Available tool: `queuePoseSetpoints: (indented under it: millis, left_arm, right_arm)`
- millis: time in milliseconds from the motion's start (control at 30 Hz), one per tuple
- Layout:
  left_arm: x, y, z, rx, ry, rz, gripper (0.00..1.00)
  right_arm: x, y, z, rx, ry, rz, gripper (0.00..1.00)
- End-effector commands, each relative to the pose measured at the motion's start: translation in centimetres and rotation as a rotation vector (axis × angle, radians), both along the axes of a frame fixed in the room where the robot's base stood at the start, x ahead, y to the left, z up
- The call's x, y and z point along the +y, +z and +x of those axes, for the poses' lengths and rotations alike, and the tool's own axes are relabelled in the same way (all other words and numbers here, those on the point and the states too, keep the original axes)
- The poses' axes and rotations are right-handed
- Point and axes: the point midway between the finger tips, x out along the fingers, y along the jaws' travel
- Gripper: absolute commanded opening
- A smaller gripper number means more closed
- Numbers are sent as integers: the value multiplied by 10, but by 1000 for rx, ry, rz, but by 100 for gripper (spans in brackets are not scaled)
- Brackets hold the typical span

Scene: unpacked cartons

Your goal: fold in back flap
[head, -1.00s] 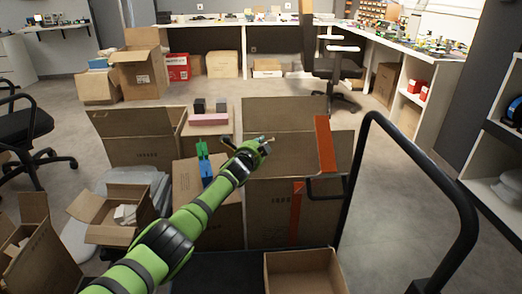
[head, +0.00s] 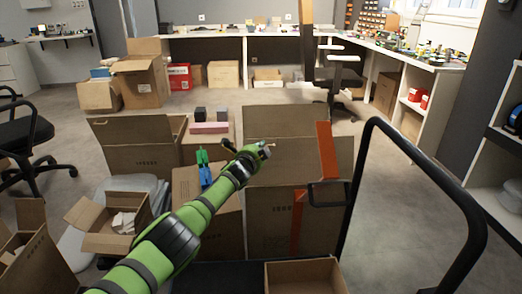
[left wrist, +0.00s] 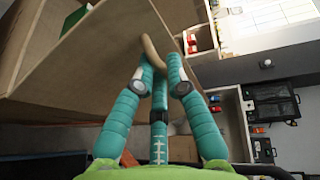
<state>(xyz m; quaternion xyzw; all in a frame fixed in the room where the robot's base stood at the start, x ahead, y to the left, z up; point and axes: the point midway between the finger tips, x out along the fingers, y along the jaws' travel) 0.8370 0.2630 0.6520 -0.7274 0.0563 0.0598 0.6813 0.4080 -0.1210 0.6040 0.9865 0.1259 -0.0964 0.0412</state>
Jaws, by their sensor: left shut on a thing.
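A large brown carton (head: 270,232) stands at the centre of the head view. Its back flap (head: 285,122) stands raised at the far side, and a flap with an orange strip (head: 326,150) rises at the right. My left gripper (head: 262,149) is in front of the back flap, over the carton's opening. In the left wrist view, the left gripper (left wrist: 160,78) has a tan curved piece (left wrist: 153,50) between its teal fingers. A broad brown panel (left wrist: 85,60) lies beside the fingers; I cannot tell if they touch it. My right gripper is not in view.
A black curved rail (head: 420,170) runs along the right. A small open carton (head: 305,275) sits at the front. Another open carton (head: 130,145) stands at the left, with blue and green items (head: 204,168) between. Floor is free at the right.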

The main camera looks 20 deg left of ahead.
Motion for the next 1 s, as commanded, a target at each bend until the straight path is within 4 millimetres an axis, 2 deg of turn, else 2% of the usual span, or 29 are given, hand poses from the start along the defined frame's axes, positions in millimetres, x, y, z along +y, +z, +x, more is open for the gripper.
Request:
queuePoseSetpoints:
  millis: [33,67,100,133,733,1000]
  left_arm:
    - [1,9,2,-15,-2,-2,0]
    - [1,10,2,-15,-2,-2,22]
    - [0,10,2,-16,-3,-2,38]
    - [0,10,2,-16,-3,-2,40]
    - [5,6,0,-9,5,2,40]
    - [6,7,-10,-10,7,1,40]
  right_arm:
    - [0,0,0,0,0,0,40]
    - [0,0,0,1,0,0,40]
    - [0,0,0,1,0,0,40]
    - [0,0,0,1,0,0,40]
    - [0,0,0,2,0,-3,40]
    - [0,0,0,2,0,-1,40]
